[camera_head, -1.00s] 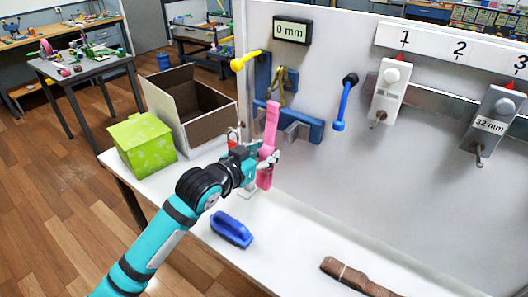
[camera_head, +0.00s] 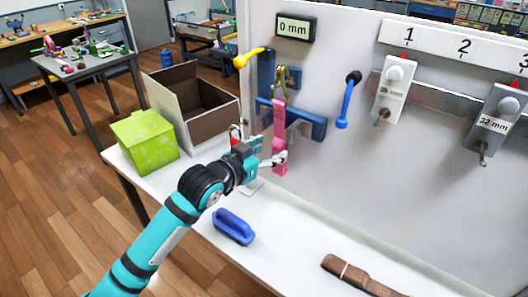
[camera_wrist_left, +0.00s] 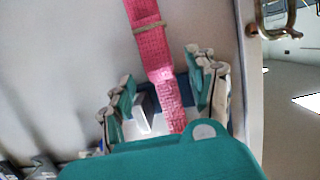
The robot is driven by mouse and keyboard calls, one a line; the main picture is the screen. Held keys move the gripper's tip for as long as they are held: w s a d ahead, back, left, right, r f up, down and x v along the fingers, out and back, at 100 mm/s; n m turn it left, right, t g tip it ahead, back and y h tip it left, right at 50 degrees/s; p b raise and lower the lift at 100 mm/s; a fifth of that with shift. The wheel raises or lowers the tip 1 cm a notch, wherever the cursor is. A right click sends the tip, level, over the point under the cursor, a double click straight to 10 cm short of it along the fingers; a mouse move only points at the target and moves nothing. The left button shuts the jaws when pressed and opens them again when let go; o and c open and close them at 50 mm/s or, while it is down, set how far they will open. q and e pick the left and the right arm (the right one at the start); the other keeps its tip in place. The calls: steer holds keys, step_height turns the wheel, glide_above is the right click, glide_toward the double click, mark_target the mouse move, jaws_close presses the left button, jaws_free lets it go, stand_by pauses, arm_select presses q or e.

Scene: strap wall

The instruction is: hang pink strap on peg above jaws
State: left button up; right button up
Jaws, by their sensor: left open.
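The pink strap (camera_head: 279,130) hangs nearly upright in front of the white wall panel. Its upper end is just below a brass hook (camera_head: 282,76); I cannot tell whether it is on it. The blue jaws (camera_head: 318,127) are behind and beside the strap. My left gripper (camera_head: 272,158) is open at the strap's lower part. In the left wrist view the strap (camera_wrist_left: 152,45) runs down between the spread fingers (camera_wrist_left: 168,98), with gaps beside it; its top is out of frame. Brass metal (camera_wrist_left: 278,22) shows at the upper right. My right gripper is not in view.
A yellow peg (camera_head: 250,57) and a blue peg (camera_head: 346,103) flank the hook. A 0 mm display (camera_head: 295,27) is above. A blue-handled tool (camera_head: 233,227) and a brown strap (camera_head: 352,274) lie on the bench. A green box (camera_head: 145,140) and an open carton (camera_head: 212,126) stand left.

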arm_select(q)
steer(key=v, duration=1.2)
steer(key=s+a+f+n+g+y, duration=0.25)
steer(key=s+f, duration=0.25)
steer(key=f, duration=0.4)
steer(key=s+a+f+n+g+y, duration=0.1)
steer(key=s+a+f+y, duration=0.25)
steer(key=s+f, duration=0.35)
steer(key=s+a+f+n+g+y, duration=0.1)
steer(key=s+a+f+g, duration=0.3)
steer(key=s, duration=0.4)
steer(key=s+a+f+n+g+y, duration=0.1)
steer(key=s+a+f+y, duration=0.1)
steer(key=s+a+f, duration=0.35)
steer(key=s+d+f+g, duration=0.1)
steer(key=s+f, duration=0.1)
steer(key=f, duration=1.2)
steer(key=s+d+f+g, duration=0.1)
steer(key=f, duration=1.3)
steer(key=s+a+f, duration=0.3)
steer(key=s+f, duration=1.2)
steer(key=s, duration=0.1)
steer(key=shift+a+m+g, duration=0.2)
steer(key=shift+m+g, duration=0.15)
